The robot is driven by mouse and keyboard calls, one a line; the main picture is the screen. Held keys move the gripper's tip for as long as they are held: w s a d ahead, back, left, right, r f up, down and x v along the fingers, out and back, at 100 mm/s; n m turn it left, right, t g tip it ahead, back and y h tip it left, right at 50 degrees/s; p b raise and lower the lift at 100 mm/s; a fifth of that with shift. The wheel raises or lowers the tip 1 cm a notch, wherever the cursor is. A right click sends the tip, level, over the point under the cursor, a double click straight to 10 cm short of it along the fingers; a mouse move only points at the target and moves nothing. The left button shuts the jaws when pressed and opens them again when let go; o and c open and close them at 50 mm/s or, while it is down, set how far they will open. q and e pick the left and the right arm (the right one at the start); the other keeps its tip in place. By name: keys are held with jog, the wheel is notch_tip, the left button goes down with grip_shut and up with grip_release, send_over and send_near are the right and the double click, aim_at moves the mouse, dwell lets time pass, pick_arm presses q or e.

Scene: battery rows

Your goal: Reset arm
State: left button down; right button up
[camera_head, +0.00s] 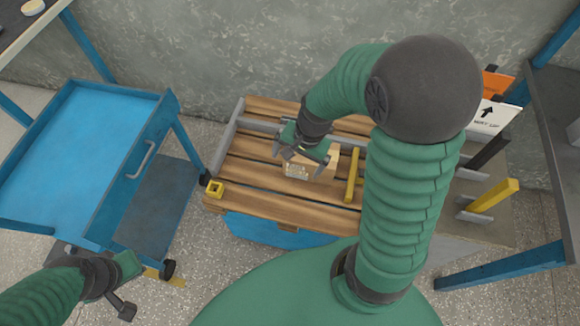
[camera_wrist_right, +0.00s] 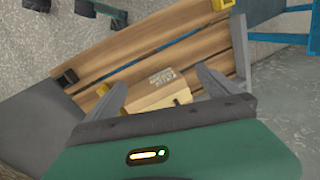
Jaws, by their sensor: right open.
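My right gripper (camera_head: 300,164) is over the slatted wooden top (camera_head: 262,207), with its fingers apart. A small tan box (camera_head: 297,171) with print on it is just below the fingers. In the right wrist view the box (camera_wrist_right: 158,93) shows between the two spread fingers (camera_wrist_right: 162,90), and its near part is hidden by the gripper's body. I cannot tell whether a finger touches it. My left gripper (camera_head: 128,285) is at the lower left, in front of the blue cart (camera_head: 95,165), with nothing visible in it; its jaw opening is unclear.
Black and yellow levers (camera_head: 493,196) and a sign (camera_head: 494,112) are at the right. A concrete wall (camera_head: 225,50) is behind.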

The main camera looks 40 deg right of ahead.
jog(key=s+a+r+n+t+h, duration=0.1)
jog(key=s+a+r+n, duration=0.15)
jog(key=a+n, duration=0.75)
pick_arm(q)
jog(key=w+p+v, duration=0.2)
jog(key=p+v, duration=0.6)
jog(key=w+r+p+v, duration=0.1)
jog(key=p+v, duration=0.8)
jog(key=shift+w+a, duration=0.15)
jog(key=shift+w, duration=0.1)
pick_arm(e)
notch_tip(320, 180, up, 17)
jog(key=d+n, duration=0.2)
jog(key=shift+s+d, duration=0.15)
jog(key=shift+s, duration=0.2)
pick_arm(q)
jog(key=shift+f, duration=0.15)
jog(key=shift+w, duration=0.1)
